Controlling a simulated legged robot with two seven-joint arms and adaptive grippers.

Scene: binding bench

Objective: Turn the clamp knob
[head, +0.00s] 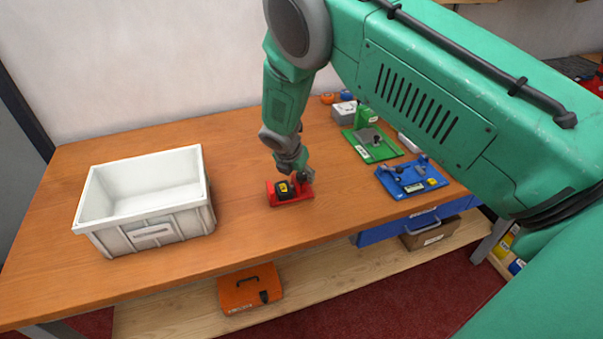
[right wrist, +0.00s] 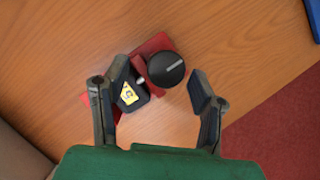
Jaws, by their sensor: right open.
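The clamp is a small red base (head: 290,199) on the wooden bench, right of the white bin. It carries a black block (right wrist: 130,95) with a yellow label. The clamp knob (right wrist: 165,69) is round and black with a pale line across its top. In the head view my gripper hides most of the knob. My right gripper (head: 301,178) is right over the clamp. In the right wrist view the right gripper (right wrist: 163,78) is open, with one finger on each side of the knob and gaps to it. My left gripper is not in view.
A white bin (head: 142,233) stands left of the clamp. A green fixture (head: 384,152) and a blue fixture (head: 425,187) lie on the bench to the right. An orange case (head: 249,290) sits on the lower shelf. The bench between bin and clamp is clear.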

